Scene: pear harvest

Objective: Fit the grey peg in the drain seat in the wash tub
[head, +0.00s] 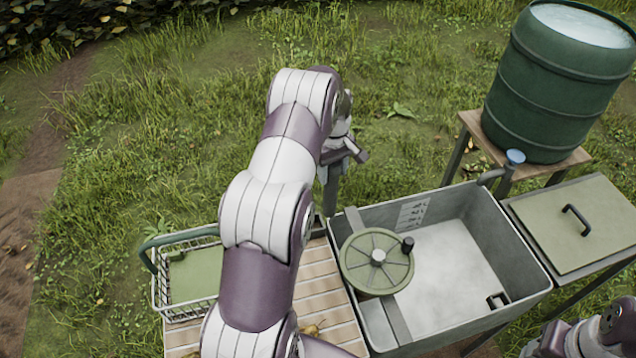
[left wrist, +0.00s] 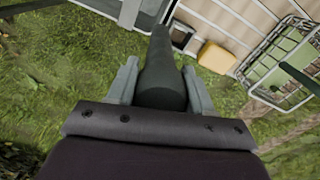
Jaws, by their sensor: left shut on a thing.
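My left gripper (head: 342,152) is beyond the far left corner of the wash tub, over the grass. In the left wrist view it (left wrist: 160,85) is shut on the grey peg (left wrist: 158,68), which tapers away from the fingers. In the head view a grey upright shape below the gripper looks like the peg (head: 332,190). The peg is outside the tub (head: 530,268). A small dark fitting (head: 497,301) sits at the tub's near right floor corner; I cannot tell whether it is the drain seat. My right gripper is out of view.
A round green crank wheel (head: 377,262) covers the tub's left part. A slatted board (head: 328,292) and wire basket (head: 185,275) lie left. A green barrel (head: 556,85) with a tap stands behind; a lidded side table (head: 575,222) is right. A yellow block (left wrist: 216,57) is on the slats.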

